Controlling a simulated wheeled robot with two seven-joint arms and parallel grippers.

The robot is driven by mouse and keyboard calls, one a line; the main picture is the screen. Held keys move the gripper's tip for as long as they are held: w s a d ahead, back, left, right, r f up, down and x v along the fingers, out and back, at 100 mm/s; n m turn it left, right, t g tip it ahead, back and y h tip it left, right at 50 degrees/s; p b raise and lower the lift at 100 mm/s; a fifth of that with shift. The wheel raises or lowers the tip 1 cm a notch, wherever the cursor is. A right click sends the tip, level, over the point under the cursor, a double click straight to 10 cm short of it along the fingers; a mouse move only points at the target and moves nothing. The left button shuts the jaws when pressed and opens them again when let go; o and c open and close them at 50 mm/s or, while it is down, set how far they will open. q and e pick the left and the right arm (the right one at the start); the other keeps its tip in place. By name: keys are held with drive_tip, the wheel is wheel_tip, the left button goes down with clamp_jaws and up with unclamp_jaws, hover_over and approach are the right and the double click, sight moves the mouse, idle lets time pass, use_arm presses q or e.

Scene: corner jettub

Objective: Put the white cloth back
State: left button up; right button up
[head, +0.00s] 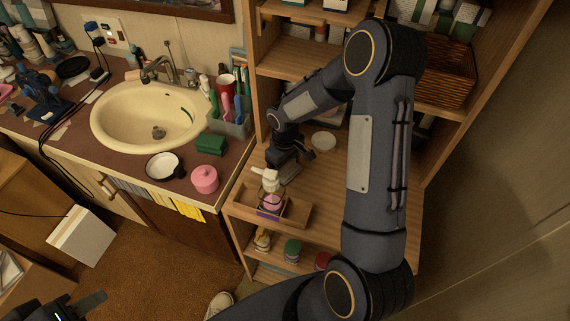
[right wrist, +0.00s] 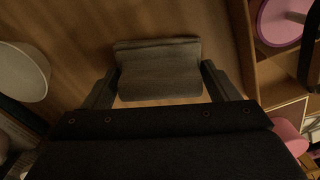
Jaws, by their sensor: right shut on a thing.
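My right gripper (head: 291,160) reaches into the wooden shelf unit at its middle level. In the right wrist view its two fingers (right wrist: 158,88) stand on either side of a folded cloth (right wrist: 158,68), shut on it. The cloth looks grey in the dim light, and wood shows behind it.
On the shelf (head: 345,185), a white round dish (head: 323,141) lies right of my right gripper. A wooden tray (head: 297,214) with a pink item (head: 271,203) and a white figure sits at the front. A wicker basket (head: 446,75) is higher right. The sink counter is left.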

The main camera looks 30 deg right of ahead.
drive_tip(key=shift+f, duration=0.2)
drive_tip(key=o, duration=1)
drive_tip(key=shift+r, duration=0.1)
drive_tip(key=shift+r, duration=0.1)
wheel_tip(320, 180, up, 12)
drive_tip(key=shift+b, duration=0.3)
